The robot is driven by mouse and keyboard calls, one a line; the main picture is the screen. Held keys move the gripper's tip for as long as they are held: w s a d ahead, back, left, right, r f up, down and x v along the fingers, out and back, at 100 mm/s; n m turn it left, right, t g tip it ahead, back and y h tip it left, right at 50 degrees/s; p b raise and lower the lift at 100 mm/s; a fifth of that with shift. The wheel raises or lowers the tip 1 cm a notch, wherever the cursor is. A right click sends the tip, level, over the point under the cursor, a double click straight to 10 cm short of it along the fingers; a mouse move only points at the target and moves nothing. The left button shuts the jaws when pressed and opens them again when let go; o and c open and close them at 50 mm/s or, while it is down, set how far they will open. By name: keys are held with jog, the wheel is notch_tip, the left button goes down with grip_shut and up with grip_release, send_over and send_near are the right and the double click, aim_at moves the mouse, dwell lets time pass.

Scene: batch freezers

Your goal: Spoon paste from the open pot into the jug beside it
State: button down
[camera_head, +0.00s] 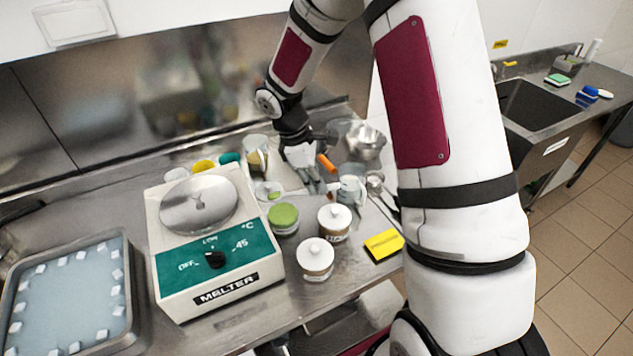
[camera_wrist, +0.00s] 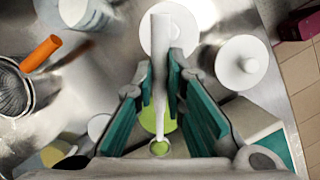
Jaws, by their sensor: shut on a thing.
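The open pot (camera_head: 284,217) shows a green paste surface in the head view. In the wrist view the green paste (camera_wrist: 150,119) lies partly behind the spoon. My gripper (camera_head: 318,186) is shut on a white spoon (camera_wrist: 160,75). The spoon's bowl, at the lower end in the wrist view, holds some green paste (camera_wrist: 160,148) and overlaps the pot region; its height above the pot is unclear. A pale jug (camera_head: 351,190) stands right of my gripper, and a metal jug (camera_head: 257,152) stands behind left. Which jug is the task's one I cannot tell.
Two white-lidded pots (camera_head: 334,220) (camera_head: 315,258) stand right of the open pot. The white melter (camera_head: 215,285) is at left. An orange-handled sieve (camera_wrist: 40,53), a steel bowl (camera_head: 365,141) and a yellow block (camera_head: 384,245) are nearby. A pale round thing (camera_head: 268,190) lies behind the pot.

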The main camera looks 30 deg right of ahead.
jog(key=shift+s+d+r+t+y+p, duration=0.1)
jog(key=shift+s+d+t+y+p, duration=0.3)
jog(key=shift+p, duration=0.35)
jog(key=shift+w+d+y, duration=0.1)
jog(key=shift+w+y, duration=0.05)
jog(key=shift+y, duration=0.15)
jog(key=shift+d, duration=0.1)
